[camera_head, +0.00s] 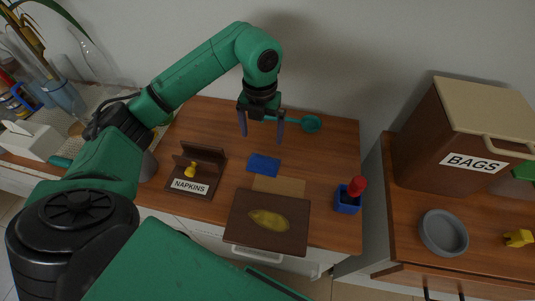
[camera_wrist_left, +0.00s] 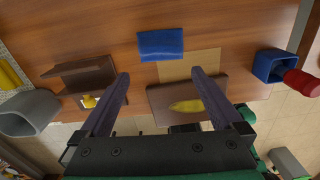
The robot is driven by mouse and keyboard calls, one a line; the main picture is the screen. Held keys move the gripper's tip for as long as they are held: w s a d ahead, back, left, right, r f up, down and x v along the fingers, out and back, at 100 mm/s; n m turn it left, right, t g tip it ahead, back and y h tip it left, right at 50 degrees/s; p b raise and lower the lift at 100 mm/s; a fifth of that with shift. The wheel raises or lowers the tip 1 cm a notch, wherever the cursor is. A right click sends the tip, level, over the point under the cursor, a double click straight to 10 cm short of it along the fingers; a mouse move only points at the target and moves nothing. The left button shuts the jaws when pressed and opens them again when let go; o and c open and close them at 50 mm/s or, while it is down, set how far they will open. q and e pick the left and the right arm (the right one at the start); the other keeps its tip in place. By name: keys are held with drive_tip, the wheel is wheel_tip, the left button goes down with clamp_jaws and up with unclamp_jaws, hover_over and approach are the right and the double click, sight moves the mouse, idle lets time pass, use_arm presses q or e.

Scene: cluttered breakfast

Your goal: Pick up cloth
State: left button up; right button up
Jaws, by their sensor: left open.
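A small blue folded cloth (camera_head: 263,165) lies on the wooden counter, near its middle. It also shows in the left wrist view (camera_wrist_left: 161,44), just beyond the fingertips. A flat tan square (camera_head: 277,185) lies beside it, toward the brown board; I cannot tell whether it is cloth or paper. My left gripper (camera_head: 261,136) hangs above the counter, behind the blue cloth in the head view. Its two fingers are spread wide with nothing between them, as the left wrist view (camera_wrist_left: 160,76) also shows. My right gripper is not in view.
A brown board (camera_head: 290,236) with a yellow item (camera_head: 268,221) is at the front edge. A napkin holder (camera_head: 190,187) stands left, a blue cup (camera_head: 346,204) with a red-topped item right. A teal spoon (camera_head: 310,124) lies behind. A BAGS box (camera_head: 455,140) is farther right.

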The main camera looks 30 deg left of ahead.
sight(263, 157)
use_arm(q)
drive_tip(key=f, duration=0.4)
drive_tip(key=shift+s+p, duration=0.3)
drive_tip(key=shift+p, duration=0.1)
drive_tip(key=f, duration=0.2)
drive_tip(key=f+p, duration=0.1)
drive_tip(key=f, duration=0.1)
drive_tip(key=w+f+p, duration=0.1)
drive_tip(key=f, duration=0.1)
drive_tip(key=shift+d+f, duration=0.1)
drive_tip(key=shift+f, duration=0.3)
drive_tip(key=c, duration=0.3)
drive_tip(key=shift+w, duration=0.1)
drive_tip(key=c, duration=0.9)
drive_tip(key=shift+o, duration=0.2)
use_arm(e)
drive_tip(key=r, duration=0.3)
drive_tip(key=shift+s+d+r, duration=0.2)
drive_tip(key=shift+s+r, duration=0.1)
